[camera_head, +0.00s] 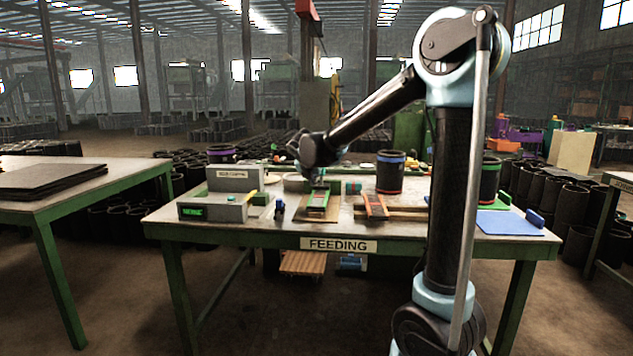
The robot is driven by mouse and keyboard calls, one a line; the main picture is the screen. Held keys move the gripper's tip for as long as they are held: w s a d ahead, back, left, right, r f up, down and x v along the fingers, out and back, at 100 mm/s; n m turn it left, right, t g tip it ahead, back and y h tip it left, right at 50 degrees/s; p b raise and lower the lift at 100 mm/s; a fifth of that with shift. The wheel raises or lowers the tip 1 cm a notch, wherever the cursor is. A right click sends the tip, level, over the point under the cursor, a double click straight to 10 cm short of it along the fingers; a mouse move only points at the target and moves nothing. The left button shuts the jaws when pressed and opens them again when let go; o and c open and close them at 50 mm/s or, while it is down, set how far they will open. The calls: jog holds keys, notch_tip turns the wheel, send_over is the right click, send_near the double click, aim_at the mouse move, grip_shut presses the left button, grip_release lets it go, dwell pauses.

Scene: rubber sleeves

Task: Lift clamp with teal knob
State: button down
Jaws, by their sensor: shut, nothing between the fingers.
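My gripper (317,181) points down just above a wooden board (316,213) with a green clamp-like piece (319,197) on it, near the middle of the feeding table (270,235). The fingers are small and dark here, and they hold nothing that I can see. Whether they touch the green piece I cannot tell. A small teal and red item (352,187) lies just right of the gripper. An orange clamp-like piece (376,206) lies further right on another board. I cannot make out for certain which piece carries a teal knob.
A grey box with a green display (212,211) stands on the left of the table. A black cylinder with a blue band (390,172) stands behind the orange piece, and another with a green band (489,180) stands further right. A blue sheet (508,223) lies front right.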

aim_at(320, 186)
jog(key=x, duration=0.8)
jog(key=shift+w+f, duration=0.15)
jog(key=shift+w, duration=0.05)
jog(key=shift+w+d+r, duration=0.15)
jog(key=shift+w+r, duration=0.2)
jog(key=shift+w, duration=0.25)
jog(key=shift+w+d+r, duration=0.1)
jog(key=shift+w+r, duration=0.2)
jog(key=shift+w, duration=0.35)
jog(key=shift+w+d+r, duration=0.1)
jog(key=shift+w+r, duration=0.3)
jog(key=shift+w, duration=0.1)
jog(key=shift+d, duration=0.1)
